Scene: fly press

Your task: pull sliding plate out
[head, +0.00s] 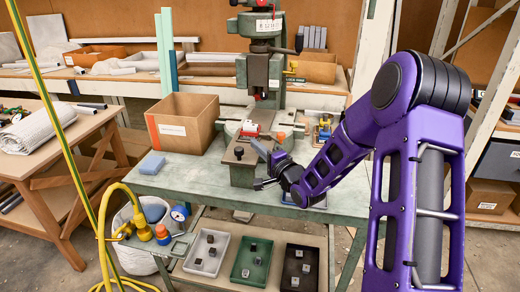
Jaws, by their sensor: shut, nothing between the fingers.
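The green fly press (262,75) stands at the back of the green worktable (180,176). A dark grey plate (243,160) with a small knob on top projects from the press toward the front edge; I take it for the sliding plate. How far it is out of its guide cannot be told. My wrist hides part of the table to the right.
A cardboard box (182,124) and a blue sponge (152,164) stand left of the plate. Red and orange parts (250,129) sit by the press. Grey, green and black trays (302,267) lie on the lower shelf. The table's front left is clear.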

